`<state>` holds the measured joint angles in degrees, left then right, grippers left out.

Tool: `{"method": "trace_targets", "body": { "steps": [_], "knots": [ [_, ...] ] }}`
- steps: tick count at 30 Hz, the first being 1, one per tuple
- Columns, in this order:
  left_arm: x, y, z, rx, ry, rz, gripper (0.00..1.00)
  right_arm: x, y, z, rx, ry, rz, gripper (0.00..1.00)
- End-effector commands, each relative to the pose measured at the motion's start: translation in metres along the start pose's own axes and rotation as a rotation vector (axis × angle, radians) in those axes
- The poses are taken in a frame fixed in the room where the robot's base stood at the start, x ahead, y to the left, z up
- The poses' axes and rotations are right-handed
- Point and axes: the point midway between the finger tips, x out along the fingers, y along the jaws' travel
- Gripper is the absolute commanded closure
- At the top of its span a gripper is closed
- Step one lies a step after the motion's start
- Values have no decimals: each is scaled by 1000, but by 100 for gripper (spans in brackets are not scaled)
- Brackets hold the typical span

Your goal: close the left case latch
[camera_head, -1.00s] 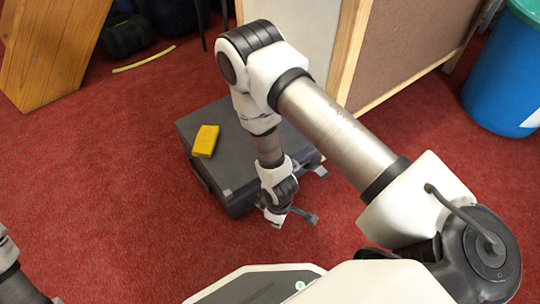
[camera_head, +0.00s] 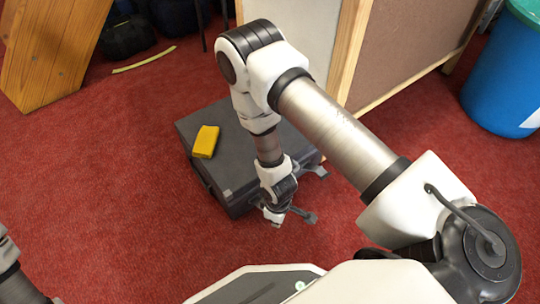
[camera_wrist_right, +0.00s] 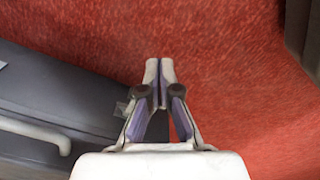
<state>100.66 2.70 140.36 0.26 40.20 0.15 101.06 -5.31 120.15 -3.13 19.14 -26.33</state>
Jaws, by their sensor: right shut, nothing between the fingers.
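The dark grey case (camera_head: 222,142) lies on the red carpet, partly hidden behind my right arm. A small light grey latch (camera_head: 227,195) shows on its front edge, left of my right gripper; its exact position is too small to tell. My right gripper (camera_head: 274,222) is low by the front right part of the case, shut and empty. In the right wrist view, the gripper's closed fingertips (camera_wrist_right: 160,64) are over carpet, just past the case edge (camera_wrist_right: 85,84). A greyish fitting (camera_wrist_right: 123,108) is beside the left finger, and a pale bar (camera_wrist_right: 38,130) runs along the case side.
A yellow block (camera_head: 205,141) lies on the case lid. A wooden-framed panel (camera_head: 408,55) stands behind, and a blue bin (camera_head: 503,75) is at the far right. The carpet left of the case is clear (camera_head: 100,190).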

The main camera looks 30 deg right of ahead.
Motion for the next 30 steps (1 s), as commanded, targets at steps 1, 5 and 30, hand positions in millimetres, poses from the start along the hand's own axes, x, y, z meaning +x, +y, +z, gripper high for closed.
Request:
{"method": "trace_targets", "body": {
  "steps": [1, 5, 30],
  "knots": [
    [-3, 0, 0, 0, 0, 0, 5, -3, 1, -2, 0, 1, 1, 100],
    [-7, 0, 0, 0, 0, 0, 5, -7, 3, -5, -1, 1, 1, 100],
    [-15, 0, 0, 0, 0, 0, 5, -15, 8, -15, 0, 7, 4, 100]
  ]
}}
